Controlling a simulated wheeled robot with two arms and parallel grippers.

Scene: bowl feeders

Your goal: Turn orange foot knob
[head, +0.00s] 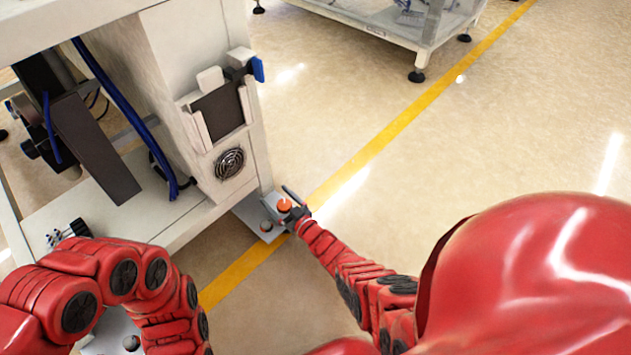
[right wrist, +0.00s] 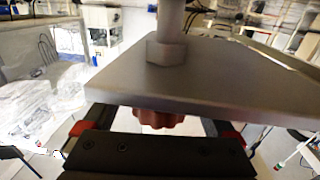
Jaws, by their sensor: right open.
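The orange foot knob (head: 284,204) is at the grey foot plate (head: 254,221) by the lower corner of the white machine. My right gripper (head: 293,203) is open at the knob, with one dark finger showing beyond it. In the right wrist view, the ribbed orange-red knob (right wrist: 158,118) shows under a grey metal plate (right wrist: 200,85), between the open fingers of the right gripper (right wrist: 158,128). The plate and gripper body hide much of the knob, and contact cannot be told. My left arm bends at lower left; its gripper is out of view.
The white machine cabinet (head: 170,70) with a fan grille (head: 230,163) stands just left of the right gripper. A yellow floor line (head: 385,135) runs past. Open floor (head: 510,130) lies to the right.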

